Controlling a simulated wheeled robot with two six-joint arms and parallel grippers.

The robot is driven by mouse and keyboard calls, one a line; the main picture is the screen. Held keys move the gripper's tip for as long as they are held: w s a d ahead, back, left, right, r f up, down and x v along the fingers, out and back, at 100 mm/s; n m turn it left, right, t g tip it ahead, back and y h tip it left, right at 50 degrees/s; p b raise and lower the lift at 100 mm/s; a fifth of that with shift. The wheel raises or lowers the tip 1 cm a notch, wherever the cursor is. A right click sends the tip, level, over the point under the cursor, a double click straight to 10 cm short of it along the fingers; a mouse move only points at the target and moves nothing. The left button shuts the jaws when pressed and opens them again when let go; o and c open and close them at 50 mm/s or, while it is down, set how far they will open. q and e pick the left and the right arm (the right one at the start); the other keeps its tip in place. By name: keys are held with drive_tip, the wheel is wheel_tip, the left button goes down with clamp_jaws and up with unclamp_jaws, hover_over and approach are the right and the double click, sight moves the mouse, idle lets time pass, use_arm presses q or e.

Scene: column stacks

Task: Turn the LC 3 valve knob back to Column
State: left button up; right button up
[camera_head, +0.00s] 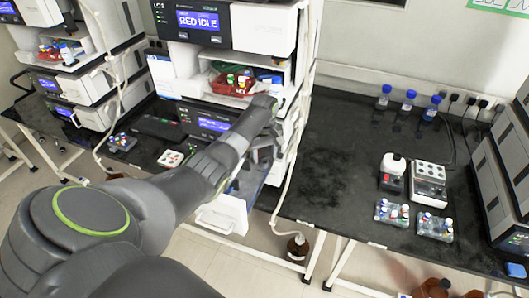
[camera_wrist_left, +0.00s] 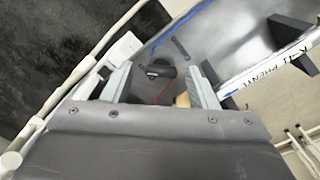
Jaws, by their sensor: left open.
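The LC 3 stack (camera_head: 240,22) stands in the middle of the head view, with a lit display reading "RED IDLE". My left arm reaches across to its lower right side. My left gripper (camera_head: 264,150) is there, in front of an open grey compartment. In the left wrist view the gripper (camera_wrist_left: 160,78) is open, its two pale fingers apart. A small dark part (camera_wrist_left: 161,71), which may be the valve knob, shows between and beyond the fingers against a grey panel (camera_wrist_left: 226,28). I cannot tell its pointing direction, nor whether the fingers touch it. My right gripper is not in view.
A white column labelled "PHENYL" (camera_wrist_left: 292,66) lies close to the right of the fingers. Pale tubing (camera_head: 297,140) hangs beside the stack. An open white drawer (camera_head: 222,214) sits below my forearm. A brown bottle (camera_head: 298,246) stands on the floor. The black bench (camera_head: 330,150) is clear nearby.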

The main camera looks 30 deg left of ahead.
use_arm(q)
drive_tip(key=shift+s+r, duration=0.1)
drive_tip(key=shift+c, duration=0.4)
drive_tip(key=c, duration=0.9)
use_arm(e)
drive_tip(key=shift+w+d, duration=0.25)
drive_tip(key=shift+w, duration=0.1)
